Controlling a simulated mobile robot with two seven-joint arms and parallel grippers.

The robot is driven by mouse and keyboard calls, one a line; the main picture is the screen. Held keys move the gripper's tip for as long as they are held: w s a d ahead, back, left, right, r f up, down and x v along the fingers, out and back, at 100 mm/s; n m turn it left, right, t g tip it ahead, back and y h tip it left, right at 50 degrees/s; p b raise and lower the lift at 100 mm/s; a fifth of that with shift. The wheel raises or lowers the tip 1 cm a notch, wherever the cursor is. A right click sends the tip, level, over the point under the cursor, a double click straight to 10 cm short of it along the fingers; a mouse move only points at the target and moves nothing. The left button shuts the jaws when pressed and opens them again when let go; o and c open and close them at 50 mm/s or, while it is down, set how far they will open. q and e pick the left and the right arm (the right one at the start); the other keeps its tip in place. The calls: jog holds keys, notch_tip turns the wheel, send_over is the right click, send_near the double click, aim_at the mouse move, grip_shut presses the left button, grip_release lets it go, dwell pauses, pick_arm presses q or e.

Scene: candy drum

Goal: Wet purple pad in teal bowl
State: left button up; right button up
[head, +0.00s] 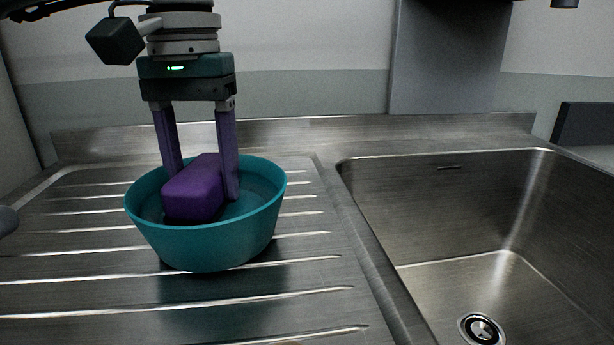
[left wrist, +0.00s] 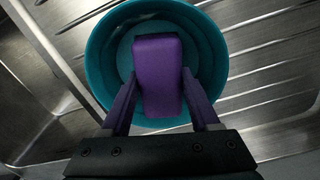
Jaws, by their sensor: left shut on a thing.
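The teal bowl (head: 210,247) stands upright on the ribbed drainboard, left of the sink. The purple pad (head: 194,190) is a rounded block inside the bowl's rim. My left gripper (head: 202,182) points down into the bowl, its purple fingers shut on the pad from both sides. In the left wrist view the pad (left wrist: 158,75) sits between the fingers (left wrist: 160,100), over the inside of the bowl (left wrist: 103,55). Whether the pad touches the bowl's floor or any water is hard to tell. My right gripper is not in view.
A steel sink basin (head: 440,215) with a round drain (head: 481,329) lies to the right, empty. The ribbed drainboard (head: 310,290) is clear in front of and around the bowl. A raised steel back edge (head: 300,130) runs along the wall.

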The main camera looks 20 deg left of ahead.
pick_arm(q)
jog(key=shift+r+p, duration=2.65)
jog(key=shift+r, duration=1.05)
notch_tip(320, 180, up, 4)
jog(key=p, duration=0.3)
notch_tip(320, 180, up, 11)
jog(key=m+p, duration=0.2)
jog(key=p, duration=0.6)
send_over(202, 167)
jog(key=s+d, duration=0.3)
jog(key=d, duration=0.2)
jog(key=s+d+r+m+p, duration=0.1)
jog(key=s+d+r+p, duration=0.25)
jog(key=r+p, duration=0.3)
jog(key=s+r+p, duration=0.3)
jog(key=r+p, duration=1.4)
jog(key=s+r+p, duration=0.3)
jog(key=r+p, duration=1.4)
jog(key=p, duration=0.1)
jog(key=shift+s+a+r, duration=0.15)
jog(key=shift+a+r, duration=0.1)
jog(key=shift+a, duration=0.15)
